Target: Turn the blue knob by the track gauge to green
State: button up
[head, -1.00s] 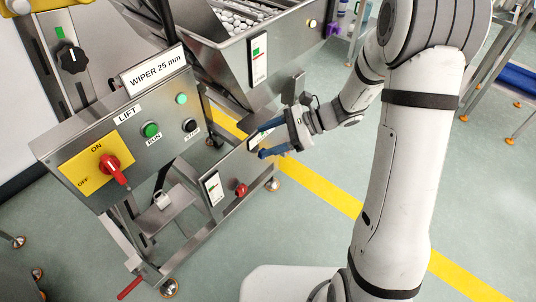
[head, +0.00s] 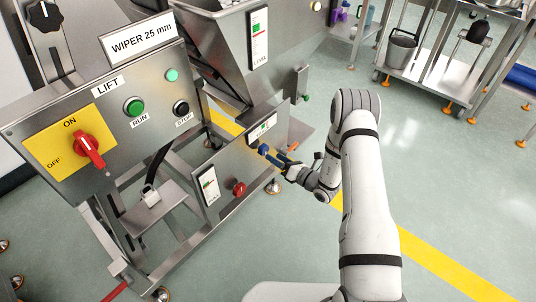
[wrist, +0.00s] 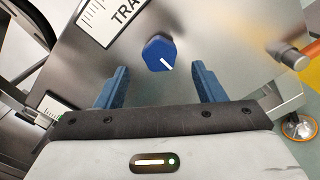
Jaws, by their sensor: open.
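The blue knob (wrist: 158,53) is on a steel panel (wrist: 215,25) in the wrist view, with a white pointer line aimed to the lower right. It also shows small in the head view (head: 264,149), below the track gauge (head: 262,127). Part of the gauge's label (wrist: 112,14) shows above left of the knob in the wrist view. My gripper (wrist: 160,82) is open, its two blue fingers on either side below the knob, apart from it. In the head view my gripper (head: 278,159) points left at the panel. The gauge's green mark is too small to read exactly.
A red knob (head: 239,188) and another gauge (head: 209,186) sit left on the lower frame. An orange-tipped handle (head: 292,147) juts out just right of the knob. The lift box (head: 110,120) has a red switch. Open floor lies right.

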aim_at(266, 151)
jog(key=shift+b+x, duration=0.5)
jog(key=shift+x, duration=2.2)
